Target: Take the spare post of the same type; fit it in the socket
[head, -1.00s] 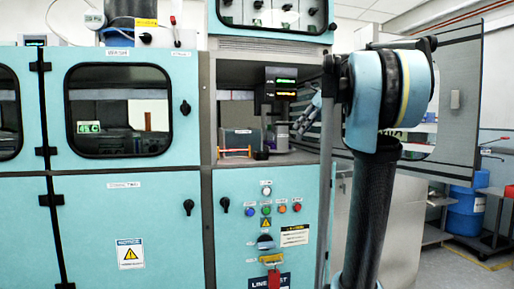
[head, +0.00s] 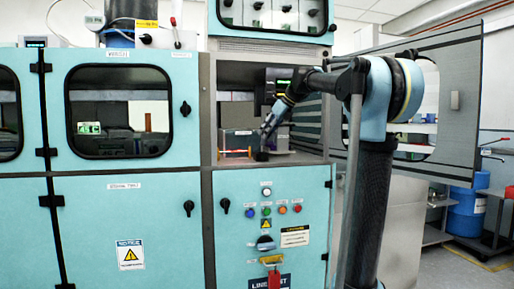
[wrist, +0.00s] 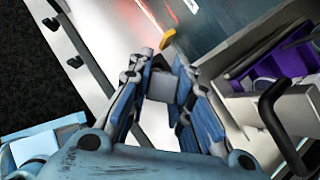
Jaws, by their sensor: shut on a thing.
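My gripper (wrist: 160,85) shows in the wrist view, its blue-grey fingers closed on a pale grey piece (wrist: 161,86) that seems to be a post. Its lower part is hidden and its type cannot be told. A small orange-yellow piece (wrist: 167,38) shows just beyond the fingertips; I cannot tell whether it touches the held piece. In the head view my gripper (head: 266,139) is inside the open bay of the teal cabinet, low over its floor. I cannot make out the socket in either view.
A grey box (head: 239,141) with an orange bar (head: 235,153) in front stands at the bay's left. A dark display unit (head: 276,84) hangs above. A purple part (wrist: 285,58) and a black handle (wrist: 272,110) lie right in the wrist view. The open grey door (head: 455,125) stands right.

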